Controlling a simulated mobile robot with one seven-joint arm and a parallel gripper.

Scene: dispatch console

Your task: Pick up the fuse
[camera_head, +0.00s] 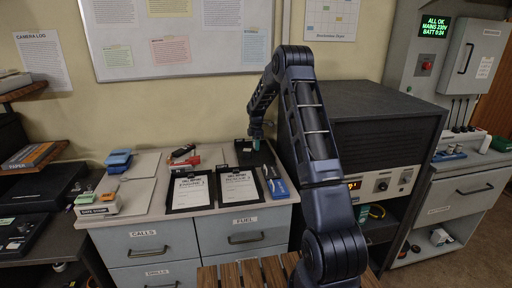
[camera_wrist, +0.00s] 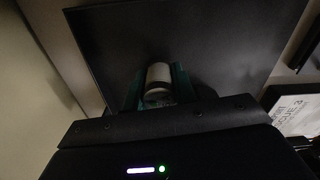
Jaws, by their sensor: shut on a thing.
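The fuse (camera_wrist: 158,74) is a small whitish cylinder with a greyer lower end in the wrist view. My gripper (camera_wrist: 157,86) has teal fingers, one on each side of the fuse, and is shut on it. In the head view my gripper (camera_head: 256,143) is at the back of the counter, over a dark flat panel (camera_head: 245,155). The fuse is too small to make out there. The same panel lies behind the fuse in the wrist view; I cannot tell whether the fuse touches it.
Two clipboards (camera_head: 238,188) with white sheets lie in front of my gripper, with a blue item (camera_head: 277,187) beside them. A red-handled tool (camera_head: 186,161) lies to the left. A large dark cabinet (camera_head: 385,125) stands close on the right. A whiteboard (camera_head: 180,65) hangs behind.

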